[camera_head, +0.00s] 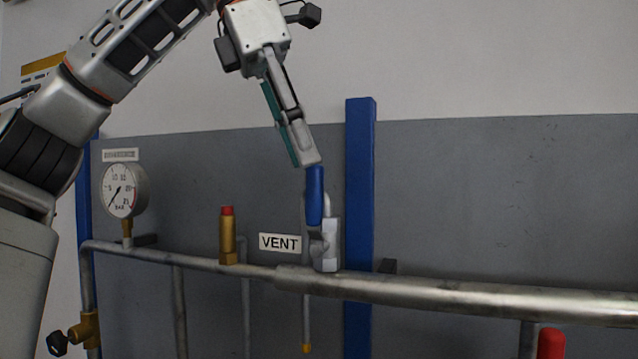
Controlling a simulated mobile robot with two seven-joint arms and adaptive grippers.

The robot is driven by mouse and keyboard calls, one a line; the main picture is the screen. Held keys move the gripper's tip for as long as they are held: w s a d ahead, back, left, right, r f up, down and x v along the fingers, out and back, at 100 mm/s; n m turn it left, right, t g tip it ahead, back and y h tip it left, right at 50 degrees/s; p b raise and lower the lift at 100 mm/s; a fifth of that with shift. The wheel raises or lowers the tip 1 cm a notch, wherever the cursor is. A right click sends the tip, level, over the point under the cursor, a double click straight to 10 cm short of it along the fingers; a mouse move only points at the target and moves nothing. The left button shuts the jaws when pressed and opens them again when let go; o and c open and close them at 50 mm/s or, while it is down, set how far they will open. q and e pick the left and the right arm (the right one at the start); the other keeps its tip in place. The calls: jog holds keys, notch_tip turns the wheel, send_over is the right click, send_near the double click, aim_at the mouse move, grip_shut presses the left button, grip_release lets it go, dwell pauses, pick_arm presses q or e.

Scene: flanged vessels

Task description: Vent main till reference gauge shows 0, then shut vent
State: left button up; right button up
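The vent valve (329,245) stands on the horizontal main pipe, beside the VENT label (280,243). Its blue lever handle (315,196) points up, roughly in line with the valve body. A round white gauge (119,189) stands at the left end; its needle points to the lower left, near the low end of the scale, but the exact reading is too small to tell. My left gripper (307,161) comes down from above, its tip at the upper end of the blue handle. The fingers show nearly edge-on, so their opening is unclear. My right gripper is not in view.
The main pipe (460,297) runs across the view. A brass fitting with a red cap (227,235) stands left of the vent. A blue post (360,220) rises close to the right of the valve. A red object (551,343) shows at the lower right.

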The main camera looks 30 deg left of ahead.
pick_arm(q)
send_over(315, 227)
jog(key=shift+s+d+f, duration=0.15)
jog(key=shift+s+f, duration=0.05)
jog(key=shift+f, duration=1.1)
jog(key=shift+s+d+f, duration=0.1)
jog(key=shift+s+f, duration=0.1)
jog(key=shift+f, duration=1.05)
grip_shut()
